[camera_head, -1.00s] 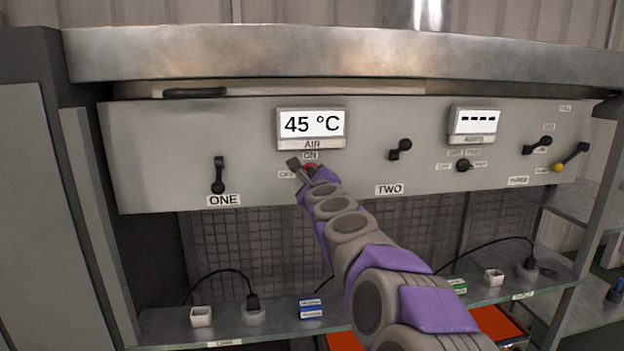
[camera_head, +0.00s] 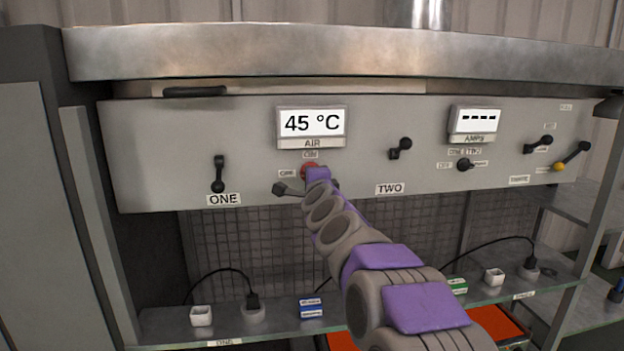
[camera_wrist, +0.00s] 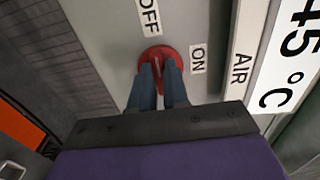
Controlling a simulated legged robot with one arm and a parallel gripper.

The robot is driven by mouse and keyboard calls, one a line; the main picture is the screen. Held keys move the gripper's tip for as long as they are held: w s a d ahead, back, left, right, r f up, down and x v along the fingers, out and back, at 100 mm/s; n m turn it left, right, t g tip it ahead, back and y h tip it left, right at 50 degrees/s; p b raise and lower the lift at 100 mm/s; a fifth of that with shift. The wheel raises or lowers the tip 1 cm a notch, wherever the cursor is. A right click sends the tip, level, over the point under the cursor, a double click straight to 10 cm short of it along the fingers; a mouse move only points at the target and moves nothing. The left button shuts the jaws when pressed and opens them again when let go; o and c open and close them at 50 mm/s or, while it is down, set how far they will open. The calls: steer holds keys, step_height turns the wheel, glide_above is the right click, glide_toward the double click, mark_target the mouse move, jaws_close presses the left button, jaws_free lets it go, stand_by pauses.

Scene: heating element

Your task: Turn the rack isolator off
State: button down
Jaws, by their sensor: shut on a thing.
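The red round knob (camera_head: 308,169) is on the grey panel under the 45 °C AIR display. An ON label (camera_head: 310,155) is above it and an OFF label (camera_head: 287,173) is to its left. A pale mark shows between the fingertips. The fingers and my arm hide part of the knob, so its exact setting is unclear.
Black levers stand at ONE (camera_head: 218,175) and TWO (camera_head: 400,148). A small black selector (camera_head: 464,165) sits below the AMPS display (camera_head: 474,122). A shelf (camera_head: 270,330) with sockets and small boxes runs below.

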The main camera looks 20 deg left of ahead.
steer(key=shift+s+a+f, duration=0.1)
steer(key=shift+a+f, duration=0.1)
steer(key=shift+f, duration=0.2)
steer(key=c, duration=1.4)
jaws_free()
steer(key=shift+s, duration=0.1)
steer(key=shift+o, duration=1.4)
steer(key=shift+r, duration=0.15)
steer(key=shift+r, duration=0.15)
steer(key=shift+d, duration=0.15)
steer(key=b+v, duration=0.4)
steer(key=v, duration=1.3)
